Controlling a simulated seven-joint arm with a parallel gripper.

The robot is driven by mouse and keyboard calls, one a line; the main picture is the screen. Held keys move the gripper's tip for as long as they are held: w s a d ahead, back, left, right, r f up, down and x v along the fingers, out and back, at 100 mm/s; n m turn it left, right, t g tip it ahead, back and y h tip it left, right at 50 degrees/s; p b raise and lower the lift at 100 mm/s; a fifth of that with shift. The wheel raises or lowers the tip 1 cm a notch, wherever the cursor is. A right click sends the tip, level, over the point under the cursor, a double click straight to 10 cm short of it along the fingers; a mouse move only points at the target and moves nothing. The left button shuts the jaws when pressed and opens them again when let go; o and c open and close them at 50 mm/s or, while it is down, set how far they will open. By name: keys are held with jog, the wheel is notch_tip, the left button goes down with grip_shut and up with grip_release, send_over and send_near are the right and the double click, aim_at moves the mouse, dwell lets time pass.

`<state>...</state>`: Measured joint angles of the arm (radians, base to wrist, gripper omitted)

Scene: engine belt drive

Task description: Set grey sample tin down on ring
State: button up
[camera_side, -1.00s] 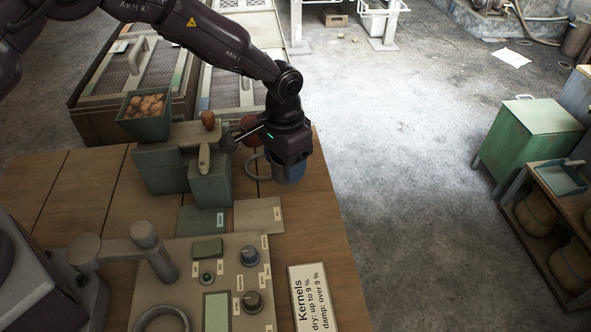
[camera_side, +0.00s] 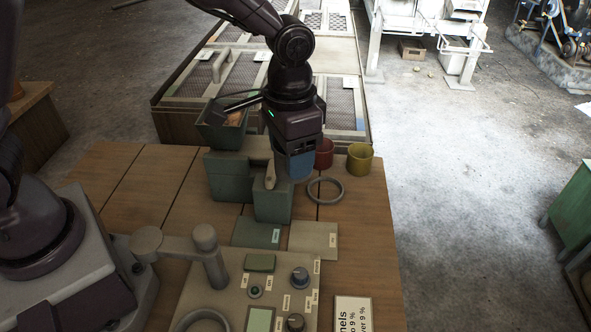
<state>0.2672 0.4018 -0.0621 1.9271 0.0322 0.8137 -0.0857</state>
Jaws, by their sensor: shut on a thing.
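My gripper (camera_side: 300,146) points down and is shut on a blue tin-like thing (camera_side: 299,166); its fingertips are hard to make out. The held thing looks blue rather than grey, and only its lower part shows. It hangs beside the upper right of a green block, apart from the grey ring (camera_side: 326,203). That ring lies flat and empty on the wooden table, to the right of my gripper. I cannot tell the height of the held thing over the table. A second ring (camera_side: 203,312) on the panel is cut by the bottom edge.
A red tin (camera_side: 324,154) and a yellow tin (camera_side: 360,159) stand behind the ring. The green block (camera_side: 272,206) with a lever stands close left of the held thing. Two flat plates (camera_side: 314,240) lie in front. Bare table (camera_side: 360,220) lies right of the ring.

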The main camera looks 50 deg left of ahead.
jog(key=w+a, duration=0.3)
jog(key=w, duration=0.4)
jog(key=w+a, duration=0.3)
jog(key=w, duration=0.4)
jog(key=shift+s+d+f, duration=0.1)
jog(key=shift+d+f, duration=0.05)
jog(key=shift+f, duration=7.55)
jog(key=shift+f, duration=0.25)
jog(key=shift+f, duration=0.5)
